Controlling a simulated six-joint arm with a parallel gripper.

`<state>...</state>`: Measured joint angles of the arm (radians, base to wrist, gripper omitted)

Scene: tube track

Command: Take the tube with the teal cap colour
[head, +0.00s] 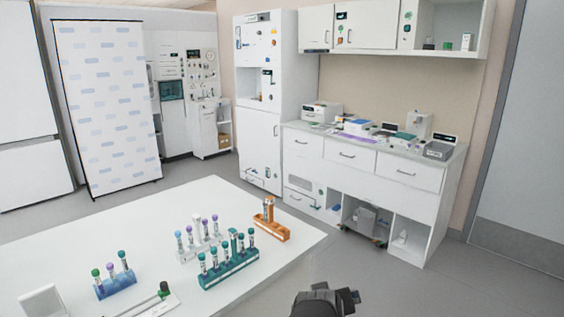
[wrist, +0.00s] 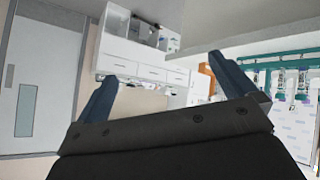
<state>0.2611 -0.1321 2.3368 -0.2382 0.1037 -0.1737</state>
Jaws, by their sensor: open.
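Several tubes with teal caps (head: 214,250) stand upright in a teal rack (head: 229,276) on the white table. A blue rack (head: 116,287) to its left holds tubes with green, purple and teal-looking caps. My gripper (head: 338,298) is at the bottom of the head view, right of the table and apart from the racks. In the wrist view my gripper (wrist: 168,82) is open, with nothing between its two blue-grey fingers. That view is tilted and shows the teal rack (wrist: 290,58) with tubes at the right, beyond the right finger.
A white rack (head: 190,256) with purple and pale caps stands behind the teal rack. An orange rack (head: 271,231) with one tube is at the table's right. A white tray (head: 44,301) and a green-ended object (head: 163,290) lie in front. Cabinets (head: 375,175) stand beyond.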

